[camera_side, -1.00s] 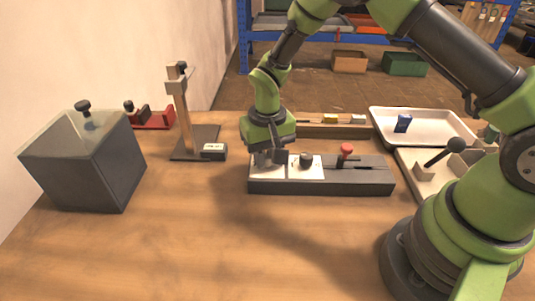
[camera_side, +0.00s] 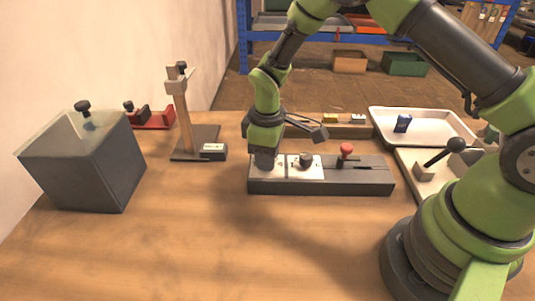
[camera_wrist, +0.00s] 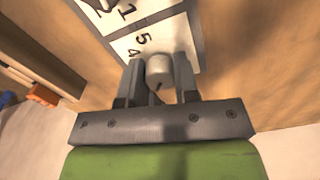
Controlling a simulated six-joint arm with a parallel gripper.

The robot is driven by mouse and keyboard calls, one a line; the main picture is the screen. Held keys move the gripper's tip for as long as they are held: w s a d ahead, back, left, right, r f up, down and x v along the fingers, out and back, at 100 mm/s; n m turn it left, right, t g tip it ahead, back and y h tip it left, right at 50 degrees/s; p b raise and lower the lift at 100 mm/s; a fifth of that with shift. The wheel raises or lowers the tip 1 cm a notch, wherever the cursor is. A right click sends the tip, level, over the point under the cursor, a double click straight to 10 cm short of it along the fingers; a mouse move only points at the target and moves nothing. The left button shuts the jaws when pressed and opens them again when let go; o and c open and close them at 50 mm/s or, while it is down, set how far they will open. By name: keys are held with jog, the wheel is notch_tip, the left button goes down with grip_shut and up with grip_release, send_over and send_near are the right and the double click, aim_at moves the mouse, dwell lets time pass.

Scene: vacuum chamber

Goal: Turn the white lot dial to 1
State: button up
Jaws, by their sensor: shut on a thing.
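The white dial (camera_wrist: 158,70) sits between the two fingers of my gripper (camera_wrist: 158,78) in the wrist view, and the fingers are shut on its sides. A small dark mark shows on the dial's near side. The numerals 5 and 4 show on its white plate (camera_wrist: 120,45); other numerals around it are hidden by the fingers. In the side view my gripper (camera_side: 265,163) points down over the left end of the dark panel (camera_side: 330,186) and hides the dial.
A black knob (camera_side: 305,159) on a second white plate is close on the right, then a red-topped knob (camera_side: 346,150). Left are a stand (camera_side: 180,110) and a grey box (camera_side: 85,165). A white tray (camera_side: 425,122) lies at the back right. The table front is clear.

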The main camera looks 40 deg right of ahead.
jog(key=n, duration=0.5)
jog(key=shift+n, duration=0.3)
dwell(0.4)
jog(key=o, duration=0.9)
notch_tip(320, 180, up, 10)
jog(key=shift+r, duration=0.1)
